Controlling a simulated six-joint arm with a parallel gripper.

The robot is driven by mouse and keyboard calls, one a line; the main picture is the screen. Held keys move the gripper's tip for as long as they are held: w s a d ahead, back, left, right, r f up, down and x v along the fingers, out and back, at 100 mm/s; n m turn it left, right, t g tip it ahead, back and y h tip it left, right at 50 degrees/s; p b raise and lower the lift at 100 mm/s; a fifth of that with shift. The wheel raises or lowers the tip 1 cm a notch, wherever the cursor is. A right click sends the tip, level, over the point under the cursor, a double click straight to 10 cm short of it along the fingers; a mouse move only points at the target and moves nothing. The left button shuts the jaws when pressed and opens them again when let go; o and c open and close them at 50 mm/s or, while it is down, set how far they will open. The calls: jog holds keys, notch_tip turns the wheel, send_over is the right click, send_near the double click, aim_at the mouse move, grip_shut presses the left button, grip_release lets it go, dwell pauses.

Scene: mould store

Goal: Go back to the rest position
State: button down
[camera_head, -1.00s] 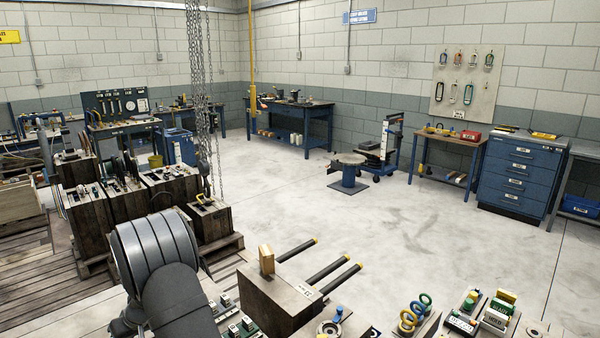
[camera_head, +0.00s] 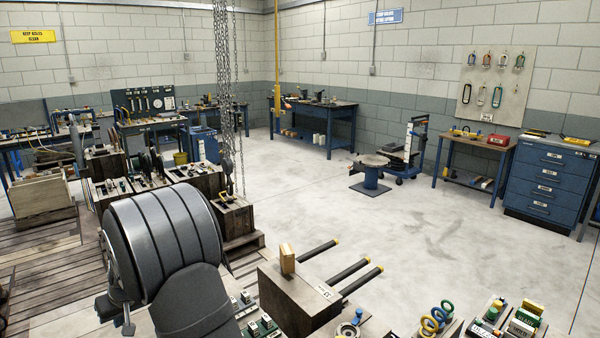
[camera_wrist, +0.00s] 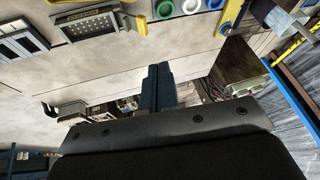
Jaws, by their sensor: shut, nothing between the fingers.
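My gripper (camera_wrist: 161,85) shows in the wrist view, with its two dark blue fingers together and nothing between them. It points over a pale surface and touches nothing that I can see. In the head view my grey arm fills the lower left, and the gripper's fingers cannot be made out there. No marker of the rest position is visible.
A block with three dark bars (camera_head: 300,303) stands right of my arm. Coloured rings (camera_head: 436,318) and labelled blocks (camera_head: 520,322) lie at lower right. Chains (camera_head: 228,90) hang behind my arm near wooden crates. The middle floor (camera_head: 420,225) is clear.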

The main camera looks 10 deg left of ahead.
jog(key=w+f, duration=0.1)
jog(key=f, duration=0.2)
jog(key=w+f, duration=0.2)
jog(key=f, duration=0.1)
jog(key=w+f, duration=0.1)
jog(key=f, duration=0.3)
jog(key=shift+w+a, duration=0.3)
jog(key=shift+a, duration=0.1)
jog(key=shift+w+d+f+g+y, duration=0.3)
jog(key=shift+w+d+f, duration=0.15)
jog(key=shift+w+d, duration=0.15)
jog(key=shift+w+d+f, duration=0.4)
jog(key=shift+d, duration=0.05)
jog(key=shift+w+d+f+m+g+y, duration=0.15)
jog(key=shift+w+d+m+g+y, duration=0.1)
jog(key=shift+w+g+y, duration=0.15)
jog(key=shift+w+d+f+m+g+y, duration=0.15)
jog(key=shift+d+g+y, duration=0.15)
jog(key=shift+y, duration=0.2)
jog(key=w+d, duration=0.3)
jog(key=shift+r, duration=0.4)
jog(key=v, duration=0.9)
jog(key=shift+s+d, duration=0.1)
